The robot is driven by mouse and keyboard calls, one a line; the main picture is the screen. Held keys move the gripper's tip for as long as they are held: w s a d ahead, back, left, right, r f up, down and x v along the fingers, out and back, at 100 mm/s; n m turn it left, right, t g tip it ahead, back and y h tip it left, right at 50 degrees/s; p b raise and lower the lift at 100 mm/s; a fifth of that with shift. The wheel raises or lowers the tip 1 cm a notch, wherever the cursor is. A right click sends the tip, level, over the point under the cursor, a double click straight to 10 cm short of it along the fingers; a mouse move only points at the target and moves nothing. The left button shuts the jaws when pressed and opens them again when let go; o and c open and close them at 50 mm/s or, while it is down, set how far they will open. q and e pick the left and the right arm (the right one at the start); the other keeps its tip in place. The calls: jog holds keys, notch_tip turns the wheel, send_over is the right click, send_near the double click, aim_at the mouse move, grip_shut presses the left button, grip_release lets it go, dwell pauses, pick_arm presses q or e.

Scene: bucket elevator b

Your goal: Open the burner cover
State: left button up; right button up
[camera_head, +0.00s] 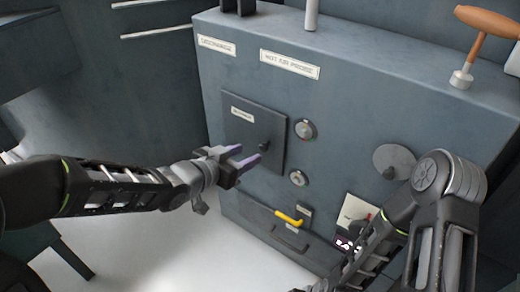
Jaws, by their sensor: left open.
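A square dark plate (240,128) is on the front of the grey machine, closed flat against it. It has a small white label, too blurred to read, and a black knob (264,146) near its right edge. A round grey disc (394,160) with a dark knob is farther right; I cannot tell for sure which of the two is the burner cover. My left gripper (243,158) is open and empty, its purple-tipped fingers pointing right, in front of the plate's lower part and just left of the knob. My right gripper is out of view.
The grey machine (330,100) has two dials (305,129), a yellow handle (289,218) low down, and an orange-handled tool (485,24) on top. My right arm crosses the lower right of the machine front. The pale floor at lower left is clear.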

aim_at(262, 148)
pick_arm(q)
jog(key=b+x, duration=0.2)
jog(key=x, duration=0.5)
jog(key=shift+w+d+f, duration=0.1)
jog(key=shift+w+f, duration=0.1)
jog(key=shift+c, duration=0.4)
grip_shut()
dwell(0.8)
